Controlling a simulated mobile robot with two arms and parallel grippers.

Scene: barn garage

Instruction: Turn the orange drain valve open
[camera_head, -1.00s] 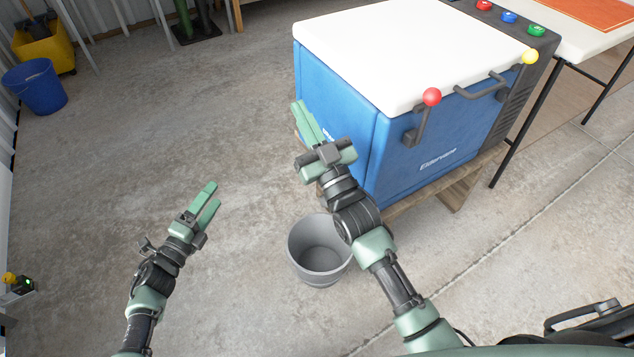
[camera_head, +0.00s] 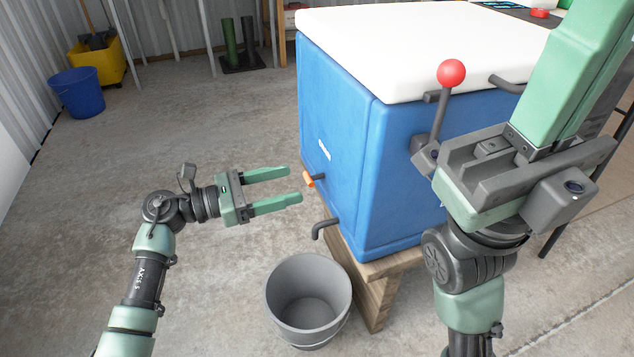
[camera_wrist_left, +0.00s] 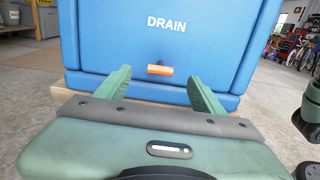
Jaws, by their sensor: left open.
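The orange drain valve (camera_head: 309,179) is a small handle on a dark stem on the left side of the blue cooler (camera_head: 345,130). In the left wrist view the valve (camera_wrist_left: 160,70) lies level below the word DRAIN, between my fingers and beyond their tips. A dark bent spout (camera_head: 324,228) sticks out lower on the same side. My left gripper (camera_head: 296,185) is open and empty, pointing at the valve, apart from it. My right gripper is large at the right of the head view, before the cooler's front; its fingertips run out of the picture.
A grey bucket (camera_head: 309,300) stands on the floor below the spout. The cooler rests on a wooden stand (camera_head: 372,292). A lever with a red ball (camera_head: 451,73) is on the cooler's front. The floor at the left is clear up to a blue bucket (camera_head: 78,92).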

